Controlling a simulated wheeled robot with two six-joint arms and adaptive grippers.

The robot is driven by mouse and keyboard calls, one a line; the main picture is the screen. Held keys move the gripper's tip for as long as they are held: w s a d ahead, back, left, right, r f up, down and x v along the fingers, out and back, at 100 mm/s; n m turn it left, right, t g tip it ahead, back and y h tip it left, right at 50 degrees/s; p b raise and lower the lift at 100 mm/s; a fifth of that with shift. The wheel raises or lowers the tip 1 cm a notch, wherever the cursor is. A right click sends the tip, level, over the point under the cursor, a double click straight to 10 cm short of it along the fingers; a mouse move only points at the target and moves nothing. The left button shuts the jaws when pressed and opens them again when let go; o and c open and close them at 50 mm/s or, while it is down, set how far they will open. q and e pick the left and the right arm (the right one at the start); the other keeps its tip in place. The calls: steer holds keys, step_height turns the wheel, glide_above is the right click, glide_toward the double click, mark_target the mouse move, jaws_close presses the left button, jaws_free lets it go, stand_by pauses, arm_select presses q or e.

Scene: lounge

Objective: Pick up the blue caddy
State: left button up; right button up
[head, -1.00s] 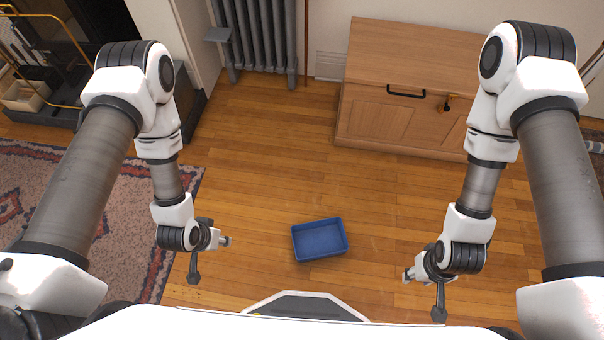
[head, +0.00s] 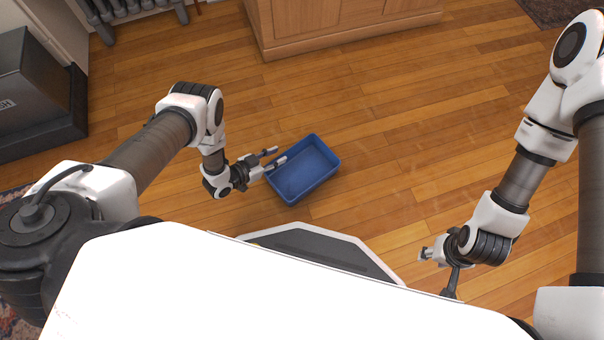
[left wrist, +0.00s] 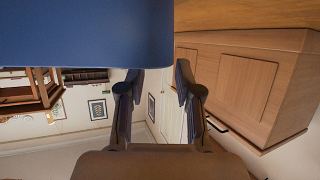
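The blue caddy (head: 303,172) is an open, shallow rectangular tray on the wooden floor, empty inside, just in front of my base. My left gripper (head: 281,154) is at the caddy's left side in the head view, its two fingers apart. The nearer fingertip overlaps the caddy's left rim in the picture; I cannot tell if it touches. In the left wrist view the caddy (left wrist: 85,35) fills the upper left, close to the spread fingers (left wrist: 160,75), with nothing between them.
A wooden chest (head: 330,22) stands at the back and also shows in the left wrist view (left wrist: 245,80). A dark box-shaped unit (head: 38,95) is at the left, a radiator (head: 130,10) at the upper left. The floor right of the caddy is clear.

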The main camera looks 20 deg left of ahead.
mark_target(285, 152)
arm_select(q)
steer(key=b+x, duration=0.2)
steer(key=x, duration=0.1)
steer(key=f+x, duration=0.1)
steer(key=shift+w+a+b, duration=0.15)
steer(key=shift+b, duration=0.25)
steer(key=shift+w, duration=0.2)
jaws_close()
steer(key=shift+r, duration=0.15)
